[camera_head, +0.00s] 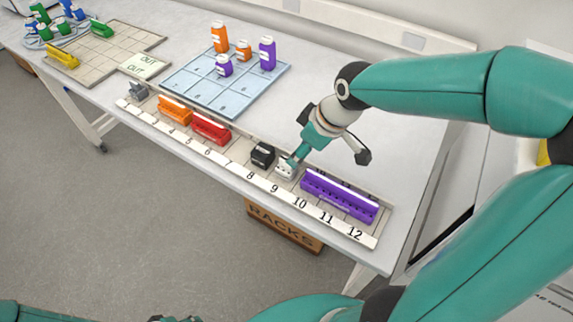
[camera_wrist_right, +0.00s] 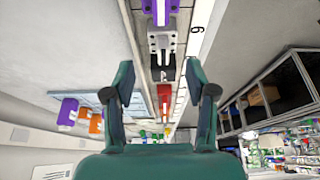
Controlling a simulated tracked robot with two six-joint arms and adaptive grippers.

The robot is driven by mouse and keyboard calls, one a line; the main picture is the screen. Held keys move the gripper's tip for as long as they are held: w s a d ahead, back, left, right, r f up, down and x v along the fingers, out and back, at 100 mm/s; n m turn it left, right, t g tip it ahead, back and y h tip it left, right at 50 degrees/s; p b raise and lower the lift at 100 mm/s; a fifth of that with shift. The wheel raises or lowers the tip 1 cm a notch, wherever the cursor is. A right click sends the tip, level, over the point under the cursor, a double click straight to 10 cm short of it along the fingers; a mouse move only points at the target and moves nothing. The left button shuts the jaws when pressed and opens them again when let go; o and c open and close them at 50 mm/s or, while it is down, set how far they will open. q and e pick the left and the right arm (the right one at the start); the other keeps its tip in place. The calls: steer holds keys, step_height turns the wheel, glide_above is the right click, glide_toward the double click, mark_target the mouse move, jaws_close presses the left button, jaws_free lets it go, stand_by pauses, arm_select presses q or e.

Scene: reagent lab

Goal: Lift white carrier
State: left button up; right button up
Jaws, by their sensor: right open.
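The white carrier (camera_head: 284,171) is a small block on the numbered rail by the number 9, between a black carrier and a long purple one. In the right wrist view the white carrier (camera_wrist_right: 162,42) lies straight ahead, with two rows of holes. My right gripper (camera_head: 326,160) is over the rail at the white carrier and partly covers it in the head view. In the wrist view its fingers (camera_wrist_right: 158,72) are wide apart with nothing gripped. Only dark bits of my left gripper (camera_head: 175,319) show at the bottom edge; its jaws are cut off.
On the rail (camera_head: 232,164), the black carrier (camera_head: 263,154) is left of the white one and the purple carrier (camera_head: 339,196) right. Red (camera_head: 211,127) and orange (camera_head: 174,108) carriers sit farther left. A blue mat (camera_head: 211,92) with orange and purple bottles lies behind.

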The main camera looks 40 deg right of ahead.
mark_target(287, 165)
steer(key=x, duration=0.3)
steer(key=shift+f, duration=0.4)
steer(key=shift+w+a+p+x, duration=0.15)
steer(key=shift+p+x, duration=0.15)
steer(key=shift+x, duration=1.05)
steer(key=shift+w+a+p+x, duration=0.1)
steer(key=shift+p+x, duration=0.15)
steer(key=shift+x, duration=1.05)
steer(key=shift+r, duration=0.15)
steer(key=c, duration=0.9)
